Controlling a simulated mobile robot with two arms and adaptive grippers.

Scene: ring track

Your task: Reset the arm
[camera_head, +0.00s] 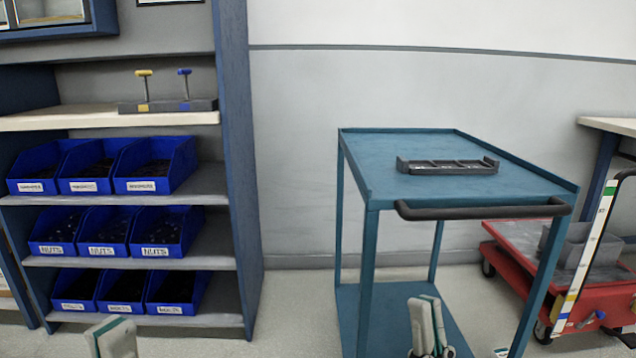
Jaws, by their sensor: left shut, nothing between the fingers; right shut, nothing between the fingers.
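My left gripper (112,338) shows only in part at the bottom left edge, in front of the shelf unit's foot. It is shut and empty. My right gripper (428,328) is at the bottom, right of the middle, in front of the blue cart (370,220). It is shut and empty, with its pale fingers pointing up in the picture. The rest of both arms is mostly cut off by the lower edge.
A dark divided tray (448,166) lies on the cart top, behind its black handle (480,210). A shelf unit (238,150) with several blue bins (155,165) and two T-handled tools (163,90) stands left. A red trolley (600,305) is right. Floor (295,310) between shelf and cart is clear.

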